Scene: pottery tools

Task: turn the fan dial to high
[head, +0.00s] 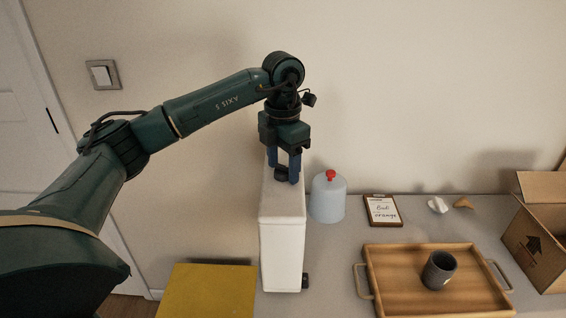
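A tall white box-shaped unit (283,245), which looks like the fan, stands at the left end of the grey worktop. A small dark knob (282,174), which looks like its dial, sits on its top. My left gripper (284,178) points down over the top, with its two blue fingers on either side of the knob. I cannot tell whether the fingers touch or grip it. Any setting marks are too small to read or hidden. My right gripper is not in view.
A pale blue bottle with a red cap (327,198) stands close right of the white unit. A clipboard (382,210), a wooden tray (385,300) with a dark mug (439,270), and a cardboard box (540,245) are further right. A yellow surface (208,292) is front left.

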